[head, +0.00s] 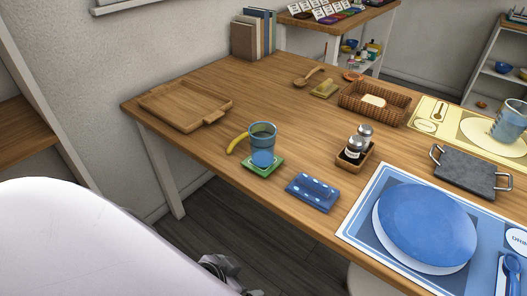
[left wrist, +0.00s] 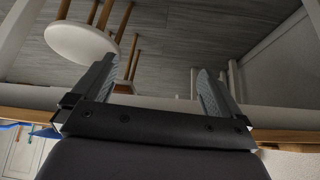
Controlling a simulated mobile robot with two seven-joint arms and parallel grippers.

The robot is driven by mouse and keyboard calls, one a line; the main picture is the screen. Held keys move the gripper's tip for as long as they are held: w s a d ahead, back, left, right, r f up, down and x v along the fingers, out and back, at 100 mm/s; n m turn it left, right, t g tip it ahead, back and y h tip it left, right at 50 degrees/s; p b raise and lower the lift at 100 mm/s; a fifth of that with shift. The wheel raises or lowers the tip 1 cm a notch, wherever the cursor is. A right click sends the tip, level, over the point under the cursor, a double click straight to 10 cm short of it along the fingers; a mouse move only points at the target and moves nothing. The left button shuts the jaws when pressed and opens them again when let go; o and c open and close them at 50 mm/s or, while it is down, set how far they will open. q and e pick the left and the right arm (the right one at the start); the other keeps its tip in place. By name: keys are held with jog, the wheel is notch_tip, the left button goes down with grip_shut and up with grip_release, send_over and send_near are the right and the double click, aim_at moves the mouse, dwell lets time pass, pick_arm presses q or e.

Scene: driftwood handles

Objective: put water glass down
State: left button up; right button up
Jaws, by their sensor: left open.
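A blue-tinted water glass (head: 262,139) stands upright on a green coaster (head: 249,169) near the front edge of the wooden table, in the head view. A second clear bluish glass (head: 509,119) is on the yellow placemat (head: 447,114) at the right. My left gripper (left wrist: 157,76) is open in the left wrist view, with nothing between its fingers. Only a small part of it shows at the bottom of the head view, below the table's front edge and apart from the glass. My right gripper is not in view.
A shaker caddy (head: 354,157), grey tray (head: 470,172) and blue plate (head: 425,225) lie further right. A wooden tray (head: 183,104) is at left. A stool (left wrist: 80,42) stands below.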

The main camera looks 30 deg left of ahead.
pick_arm(q)
jog(key=a+r+n+g+y+b, duration=0.1)
jog(key=a+r+b, duration=0.1)
jog(key=n+t+y, duration=0.5)
jog(key=t+y, duration=0.1)
jog(key=t, duration=0.6)
send_near(266, 126)
jog(key=shift+w+a+r+p, duration=0.1)
jog(key=shift+w+r+p, duration=0.3)
jog(key=shift+w, duration=0.15)
jog(key=shift+f+p+x, duration=0.1)
jog(key=shift+f+x, duration=0.1)
jog(key=shift+x, duration=0.8)
jog(key=shift+f+p+x, duration=0.1)
jog(key=shift+f+x, duration=0.05)
jog(key=shift+x, duration=0.85)
jog(key=shift+f+p+x, duration=0.1)
jog(key=shift+f+x, duration=0.1)
jog(key=shift+x, duration=0.75)
jog(key=shift+a, duration=0.15)
jog(key=c, duration=1.7)
jog(key=shift+r, duration=0.15)
